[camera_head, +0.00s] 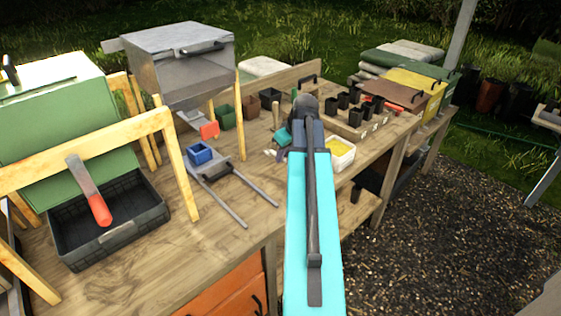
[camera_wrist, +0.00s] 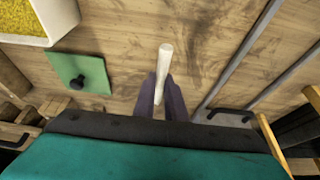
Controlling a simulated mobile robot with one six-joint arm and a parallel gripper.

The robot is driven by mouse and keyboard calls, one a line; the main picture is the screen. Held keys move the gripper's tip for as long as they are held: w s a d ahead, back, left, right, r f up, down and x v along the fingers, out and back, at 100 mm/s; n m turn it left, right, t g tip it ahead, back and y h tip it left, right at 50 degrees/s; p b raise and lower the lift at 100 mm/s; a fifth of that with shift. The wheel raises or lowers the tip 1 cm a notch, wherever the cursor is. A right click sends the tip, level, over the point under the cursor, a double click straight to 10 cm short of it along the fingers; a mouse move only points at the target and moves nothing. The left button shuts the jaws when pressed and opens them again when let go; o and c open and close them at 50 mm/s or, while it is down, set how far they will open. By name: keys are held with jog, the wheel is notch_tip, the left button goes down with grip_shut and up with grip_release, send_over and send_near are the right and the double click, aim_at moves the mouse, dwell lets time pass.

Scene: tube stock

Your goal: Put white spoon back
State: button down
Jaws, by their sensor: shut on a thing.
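The white spoon (camera_wrist: 165,58) shows in the wrist view as a pale, narrow, rounded end standing out between the fingertips. My gripper (camera_wrist: 162,88) is shut on it, with the two dark fingers on either side of its lower part. The rest of the spoon is hidden by the fingers. The wooden bench top lies beyond it; I cannot tell the gap between the spoon and the wood.
A white tub (camera_head: 341,154) of yellow grains stands right of my arm. A green square lid (camera_wrist: 80,72) with a black knob lies beside the tub. Two metal rails (camera_head: 222,201) and a blue box (camera_head: 200,154) are to the left. Black pots (camera_head: 331,107) stand in a wooden tray behind.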

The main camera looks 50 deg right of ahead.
aim_at(280, 169)
jog(key=shift+w+d, duration=0.1)
jog(key=shift+w, duration=0.55)
jog(key=shift+f+p, duration=0.75)
jog(key=shift+f, duration=1.05)
jog(key=shift+f, duration=0.15)
jog(key=c, duration=1.8)
grip_release()
jog(key=shift+r, duration=0.2)
jog(key=shift+b+v, duration=1)
jog(key=shift+v, duration=4.6)
jog(key=shift+s+r, duration=0.15)
jog(key=shift+r, duration=0.15)
